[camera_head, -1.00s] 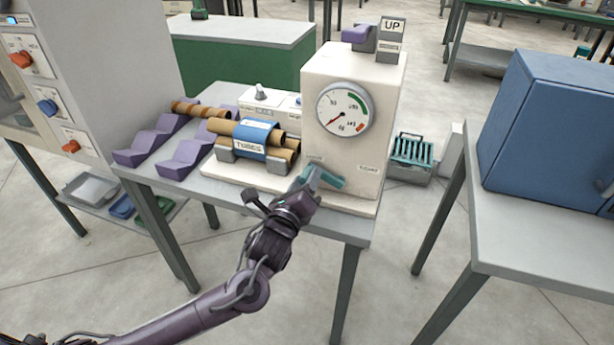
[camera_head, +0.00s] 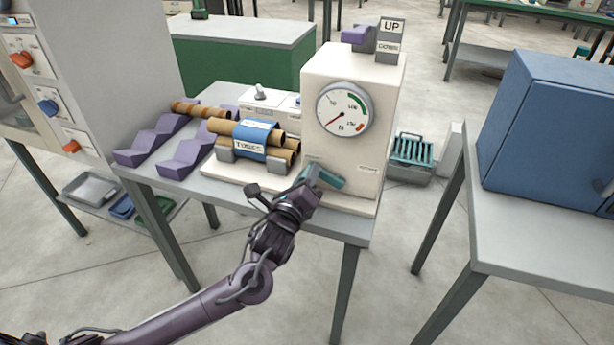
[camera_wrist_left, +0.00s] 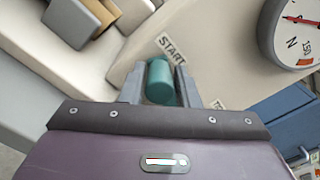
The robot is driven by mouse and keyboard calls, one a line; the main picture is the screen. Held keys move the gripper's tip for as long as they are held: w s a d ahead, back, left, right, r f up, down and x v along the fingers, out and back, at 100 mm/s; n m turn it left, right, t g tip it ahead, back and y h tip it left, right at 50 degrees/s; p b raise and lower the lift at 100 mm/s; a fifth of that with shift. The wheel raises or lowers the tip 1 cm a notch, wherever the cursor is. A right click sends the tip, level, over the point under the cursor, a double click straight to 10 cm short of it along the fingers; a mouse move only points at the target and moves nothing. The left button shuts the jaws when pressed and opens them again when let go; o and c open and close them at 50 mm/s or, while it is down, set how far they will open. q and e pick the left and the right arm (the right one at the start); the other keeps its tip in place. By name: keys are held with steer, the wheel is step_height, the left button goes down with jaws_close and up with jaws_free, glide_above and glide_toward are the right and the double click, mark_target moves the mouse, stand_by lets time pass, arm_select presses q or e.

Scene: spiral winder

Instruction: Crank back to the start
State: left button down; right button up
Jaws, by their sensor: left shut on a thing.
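The cream winder machine (camera_head: 345,153) stands on the grey table with a round dial (camera_head: 344,108) on its front. The dial's needle points to the lower left. The teal crank (camera_head: 333,180) is low on the machine's front. My left gripper (camera_head: 310,178) is shut on the crank's handle. In the left wrist view the teal handle (camera_wrist_left: 160,84) sits between the two fingers of the left gripper (camera_wrist_left: 159,72). A START label (camera_wrist_left: 172,48) shows just beyond the handle. The crank's arm is mostly hidden. My right gripper is out of view.
A tube holder with brown tubes (camera_head: 283,157) and a blue TUBES label stands left of the winder. Purple zigzag racks (camera_head: 187,157) lie farther left. An UP/DOWN sign (camera_head: 391,36) and purple lever (camera_head: 356,34) top the machine. A blue cabinet (camera_head: 545,130) stands at right.

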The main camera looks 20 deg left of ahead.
arm_select(q)
steer(key=shift+a+f+n, duration=0.1)
steer(key=shift+f+n, duration=0.3)
steer(key=shift+f, duration=0.2)
steer(key=c, duration=1.2)
jaws_free()
steer(key=shift+c, duration=0.2)
steer(key=shift+r, duration=0.1)
steer(key=s, duration=0.7)
steer(key=shift+s+a, duration=0.2)
steer(key=shift+s, duration=0.2)
steer(key=shift+c, duration=0.3)
